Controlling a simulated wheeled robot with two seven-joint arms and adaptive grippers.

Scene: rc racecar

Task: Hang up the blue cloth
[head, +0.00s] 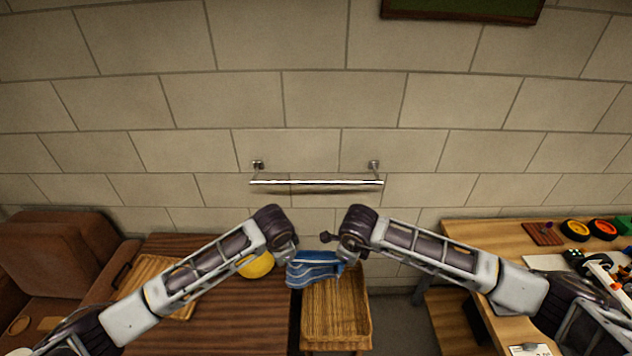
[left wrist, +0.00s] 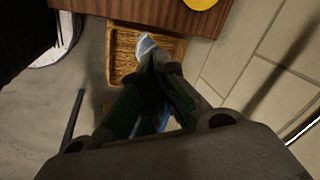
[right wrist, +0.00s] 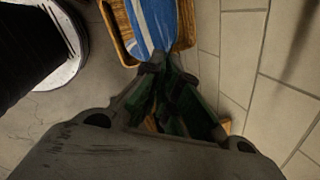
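The blue cloth (head: 315,268), with pale stripes, hangs bunched between my two grippers, above a wicker basket. My left gripper (head: 291,256) is at its left end. In the left wrist view the fingers close together on a blue and white part of the cloth (left wrist: 146,46). My right gripper (head: 347,256) is at its right end. In the right wrist view the fingertips meet at the edge of the striped cloth (right wrist: 155,25). A metal rail (head: 316,183) is fixed to the wall above and beyond both grippers, with nothing hanging on it.
The wicker basket (head: 335,335) is below the cloth. A dark wooden table (head: 225,325) with a yellow round object (head: 258,265) stands left. A wooden desk (head: 465,240) with toy parts stands right. The wall (head: 310,100) around the rail is clear.

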